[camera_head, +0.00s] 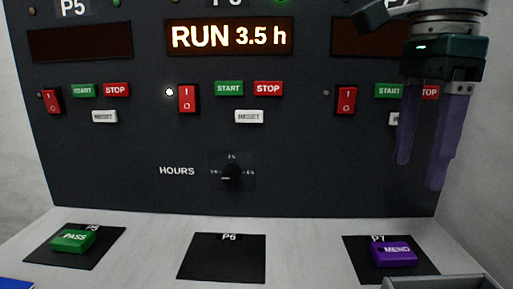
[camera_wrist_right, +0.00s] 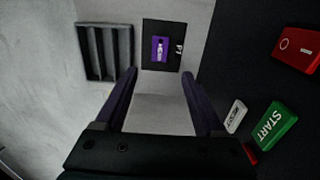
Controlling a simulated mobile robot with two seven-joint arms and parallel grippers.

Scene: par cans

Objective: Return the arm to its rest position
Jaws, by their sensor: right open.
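My right gripper (camera_head: 424,140) hangs at the upper right of the head view, fingers pointing down, in front of the right-hand START and STOP buttons. Its two purple fingers are apart with nothing between them. In the right wrist view the open fingers (camera_wrist_right: 160,95) frame the pale shelf, with the purple MEND block (camera_wrist_right: 161,49) on its dark P7 mat beyond them. In the head view this MEND block (camera_head: 394,254) lies below the gripper, clear of it. My left gripper is not in view.
The dark control panel (camera_head: 110,160) stands behind, with switches, buttons and an hours knob (camera_head: 231,174). Its middle display (camera_head: 229,37) reads RUN 3.5 h. A green PASS block (camera_head: 73,240) lies on the left mat; the P6 mat (camera_head: 222,262) is bare. A grey slotted tray (camera_wrist_right: 104,52) is near P7.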

